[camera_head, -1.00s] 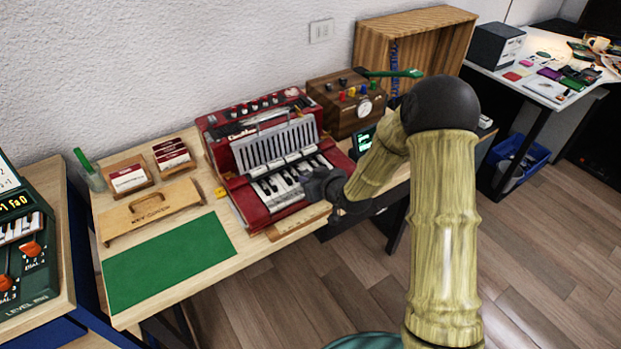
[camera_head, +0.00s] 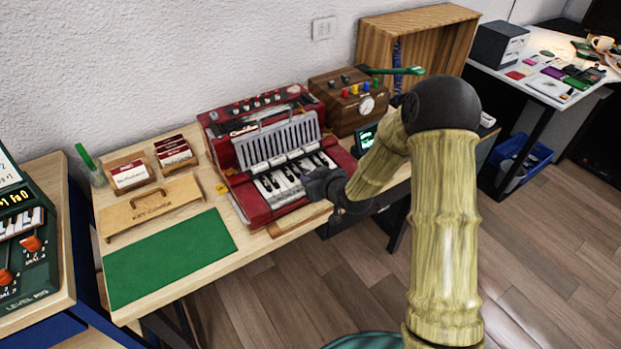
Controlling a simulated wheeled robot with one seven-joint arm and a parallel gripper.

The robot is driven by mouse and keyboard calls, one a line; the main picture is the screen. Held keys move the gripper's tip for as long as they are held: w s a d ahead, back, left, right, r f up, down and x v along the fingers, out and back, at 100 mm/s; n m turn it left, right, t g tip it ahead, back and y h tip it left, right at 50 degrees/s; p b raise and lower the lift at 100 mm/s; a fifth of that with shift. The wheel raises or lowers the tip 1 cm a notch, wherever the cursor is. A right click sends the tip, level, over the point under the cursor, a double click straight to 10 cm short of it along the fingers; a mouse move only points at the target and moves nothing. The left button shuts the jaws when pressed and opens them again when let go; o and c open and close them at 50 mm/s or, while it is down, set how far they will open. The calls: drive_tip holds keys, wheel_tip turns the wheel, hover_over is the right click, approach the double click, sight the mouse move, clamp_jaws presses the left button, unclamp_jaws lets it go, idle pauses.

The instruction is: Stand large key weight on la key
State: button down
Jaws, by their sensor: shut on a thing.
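The red keyboard instrument (camera_head: 228,160) stands on the wooden bench, with its white and black keys (camera_head: 272,193) facing the front. My gripper (camera_head: 309,182) is dark and low over the right part of the keys, close to their front ends. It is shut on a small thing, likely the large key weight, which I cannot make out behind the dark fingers. The keys right under the gripper are partly hidden. I cannot tell which key is la, or whether the held thing touches a key.
A green mat (camera_head: 170,258) and a wooden key-cover (camera_head: 150,207) lie left of the instrument. Card holders (camera_head: 131,176) stand behind them. A wooden box with knobs and a dial (camera_head: 338,105) stands at the back right. The mat is clear.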

drive_tip(key=c, duration=1.2)
unclamp_jaws()
drive_tip(key=shift+o, duration=0.2)
drive_tip(key=b+v, duration=0.4)
drive_tip(key=v, duration=1.3)
drive_tip(key=shift+d, duration=0.15)
drive_tip(key=shift+s, duration=0.15)
